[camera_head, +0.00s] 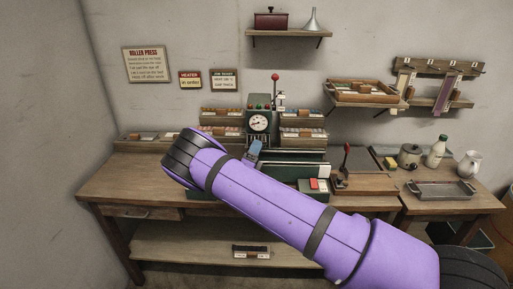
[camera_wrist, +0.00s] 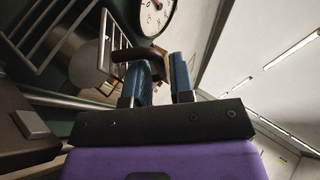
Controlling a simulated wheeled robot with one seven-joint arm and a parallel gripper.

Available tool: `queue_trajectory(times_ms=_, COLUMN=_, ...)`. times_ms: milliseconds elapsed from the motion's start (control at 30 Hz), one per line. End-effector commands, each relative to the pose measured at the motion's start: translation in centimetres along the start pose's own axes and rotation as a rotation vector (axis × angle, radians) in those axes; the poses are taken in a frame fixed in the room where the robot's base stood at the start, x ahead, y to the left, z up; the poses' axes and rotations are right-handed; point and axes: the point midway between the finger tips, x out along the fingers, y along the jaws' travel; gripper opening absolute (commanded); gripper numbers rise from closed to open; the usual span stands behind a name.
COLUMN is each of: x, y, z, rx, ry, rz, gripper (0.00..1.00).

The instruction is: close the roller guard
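The roller guard (camera_wrist: 42,38) is a grey wire frame at the upper left of the wrist view, standing tilted beside a grey metal roller (camera_wrist: 88,68). A dark brown curved handle (camera_wrist: 128,54) shows right of it, close to my fingertips. My gripper (camera_wrist: 164,72) has two blue fingers with a narrow gap between them. Part of the handle shows at this gap; whether the fingers touch it, I cannot tell. In the head view my gripper (camera_head: 254,150) is in front of the press (camera_head: 258,108), below its dial, and my purple arm hides much of the press's lower front.
A round dial (camera_wrist: 157,14) is just above my fingertips in the wrist view. In the head view, racks (camera_head: 302,125) flank the press. A red-knobbed lever (camera_head: 345,160) stands to the right. The left part of the workbench (camera_head: 125,180) is clear.

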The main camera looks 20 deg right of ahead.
Motion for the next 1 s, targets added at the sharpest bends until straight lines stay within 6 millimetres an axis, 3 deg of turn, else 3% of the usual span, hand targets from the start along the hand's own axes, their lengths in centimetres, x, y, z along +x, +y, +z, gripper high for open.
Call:
queue_trajectory(times_ms=233, x=-0.6, y=0.0, z=0.0, rx=0.0, ry=-0.001, rz=0.001, gripper=0.22)
queue_trajectory(times_ms=433, x=-3.5, y=-0.1, z=0.1, rx=0.001, ry=-0.004, rz=0.002, gripper=0.22)
queue_trajectory(times_ms=1000, x=-11.8, y=-8.2, z=3.9, rx=0.002, ry=-0.002, rz=0.002, gripper=0.22)
